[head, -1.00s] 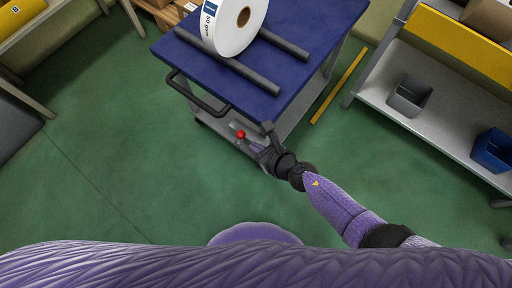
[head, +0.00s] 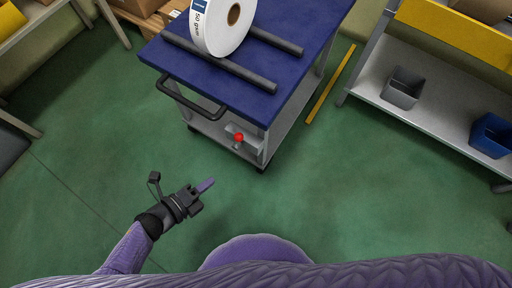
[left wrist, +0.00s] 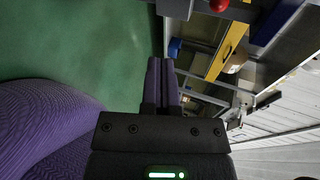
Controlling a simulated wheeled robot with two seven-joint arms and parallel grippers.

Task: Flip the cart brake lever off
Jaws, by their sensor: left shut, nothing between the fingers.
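The cart (head: 215,75) has a blue top, a black push handle (head: 190,98) and a grey lower shelf. The brake lever's red ball knob (head: 238,137) shows low on the cart's near side, by a grey bracket. A red ball also shows at the top edge of the left wrist view (left wrist: 219,5). My left gripper (head: 207,184) is shut and empty, below and left of the knob in the head view, clear of it. Its purple fingers lie together in the left wrist view (left wrist: 161,66). My right gripper is out of view.
A large white roll (head: 222,28) stands on the cart top between two dark bars. A grey shelf rack (head: 440,100) with a grey bin (head: 402,88) and a blue bin (head: 491,135) is at right. Green floor (head: 90,140) is clear around the gripper.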

